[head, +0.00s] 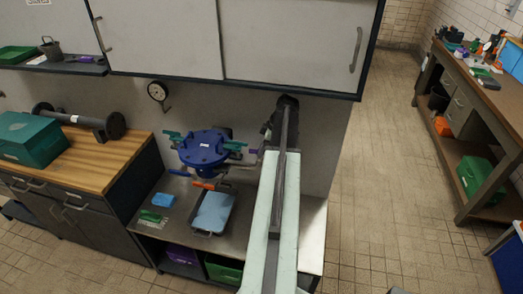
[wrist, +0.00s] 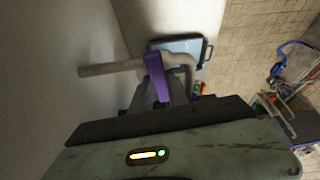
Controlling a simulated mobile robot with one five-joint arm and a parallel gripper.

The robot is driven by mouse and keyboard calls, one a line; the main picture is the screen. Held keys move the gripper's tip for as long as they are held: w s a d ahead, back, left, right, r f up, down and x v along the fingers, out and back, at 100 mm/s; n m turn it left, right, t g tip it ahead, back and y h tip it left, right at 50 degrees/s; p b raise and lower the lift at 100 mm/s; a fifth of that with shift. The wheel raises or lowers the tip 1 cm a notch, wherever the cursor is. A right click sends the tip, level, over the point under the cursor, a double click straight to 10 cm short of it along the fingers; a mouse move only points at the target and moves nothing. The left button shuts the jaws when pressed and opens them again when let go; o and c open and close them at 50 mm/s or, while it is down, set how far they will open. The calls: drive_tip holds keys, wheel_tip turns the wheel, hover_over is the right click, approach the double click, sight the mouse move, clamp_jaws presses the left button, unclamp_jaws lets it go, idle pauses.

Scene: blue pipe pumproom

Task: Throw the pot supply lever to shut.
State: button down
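A dark blue round pot (head: 204,147) with a small unreadable label stands on the steel bench, with pipes around it. Teal handles (head: 173,136) show at its left and right. An orange lever (head: 203,185) is at its front. A purple handle (head: 256,151) shows at the right, partly behind my arm. In the wrist view a purple lever (wrist: 157,77) stands by a grey pipe (wrist: 110,68), just ahead of my gripper (wrist: 152,100). Which lever is the pot supply is not marked legibly. My fingers are mostly hidden, so their opening and any contact are unclear.
A blue tray (head: 212,212) and small blue and green items lie on the bench (head: 180,222). A cabinet (head: 270,40) overhangs the bench. A gauge (head: 157,91) is on the wall. A wooden worktop (head: 115,160) stands left. Open tiled floor (head: 385,170) lies right.

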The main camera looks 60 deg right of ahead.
drive_tip(key=shift+m+h, duration=0.3)
drive_tip(key=shift+m, duration=0.5)
drive_tip(key=c, duration=1.3)
unclamp_jaws()
